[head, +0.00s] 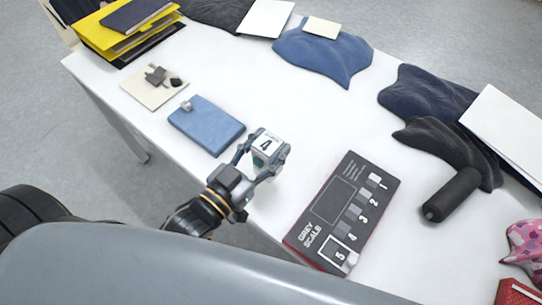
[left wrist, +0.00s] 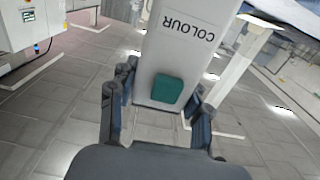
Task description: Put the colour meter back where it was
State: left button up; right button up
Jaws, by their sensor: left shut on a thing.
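The left fingers also show in the left wrist view (left wrist: 160,100). I cannot tell whether the meter touches the table. My right gripper is not in view.
The blue block (head: 206,125) and a beige pad (head: 154,87) with small grey parts lie to the left. A grey scale board (head: 342,210) lies to the right. Dark folded cloths (head: 425,95), a black cylinder (head: 452,194) and white sheets lie farther right. The white table's middle (head: 300,110) is clear.

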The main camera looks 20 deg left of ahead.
pick_arm(q)
jog(key=shift+w+d+f, duration=0.1)
jog(key=shift+w+f, duration=0.45)
jog(key=shift+w, duration=0.05)
jog(key=shift+w+f, duration=0.2)
jog(key=shift+f, duration=1.65)
jog(key=shift+f, duration=0.1)
jog(key=o, duration=1.4)
jog(key=shift+f, duration=0.1)
